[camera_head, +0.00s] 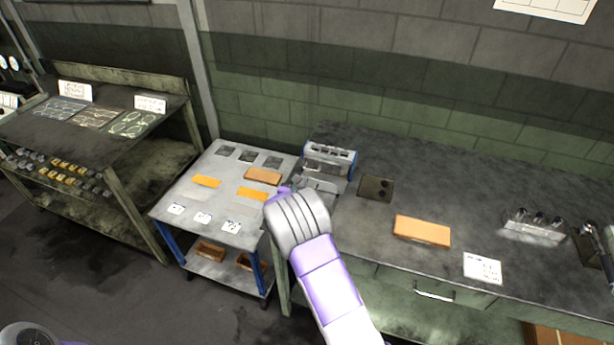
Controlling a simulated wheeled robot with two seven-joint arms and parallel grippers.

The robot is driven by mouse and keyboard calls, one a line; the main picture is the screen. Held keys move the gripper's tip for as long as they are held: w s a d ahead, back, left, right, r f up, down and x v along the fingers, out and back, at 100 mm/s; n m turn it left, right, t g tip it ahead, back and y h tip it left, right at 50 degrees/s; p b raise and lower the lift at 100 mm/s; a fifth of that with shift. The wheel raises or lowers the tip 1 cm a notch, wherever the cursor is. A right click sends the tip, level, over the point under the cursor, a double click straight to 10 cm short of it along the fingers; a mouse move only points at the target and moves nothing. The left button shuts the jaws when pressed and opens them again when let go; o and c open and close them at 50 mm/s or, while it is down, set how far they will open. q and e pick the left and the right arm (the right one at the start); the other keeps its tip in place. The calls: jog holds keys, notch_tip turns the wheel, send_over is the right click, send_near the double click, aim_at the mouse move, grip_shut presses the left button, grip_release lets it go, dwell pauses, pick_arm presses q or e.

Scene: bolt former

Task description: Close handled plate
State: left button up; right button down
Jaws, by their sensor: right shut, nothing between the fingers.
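The bolt former (331,153), a small metal device with blue sides, stands at the left end of the long workbench, against the wall. A light grey metal plate (322,184) shows at its front and looks like the handled plate. Its handle is hidden or too small to make out, and I cannot tell its exact angle. My right gripper (284,192) is just left of and in front of the plate, shut and empty. My right wrist covers part of the device's lower front, and I cannot tell whether the fingers touch it. My left gripper is out of view.
A dark plate with holes (376,188), an orange block (422,231) and a white card (482,268) lie on the workbench (450,185). A cart (171,201) with orange pieces stands left of it. A metal holder (533,226) is farther right.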

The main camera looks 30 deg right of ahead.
aim_at(323, 164)
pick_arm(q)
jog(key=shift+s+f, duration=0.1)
pick_arm(e)
jog(key=shift+x, duration=2.4)
jog(key=shift+r, duration=0.1)
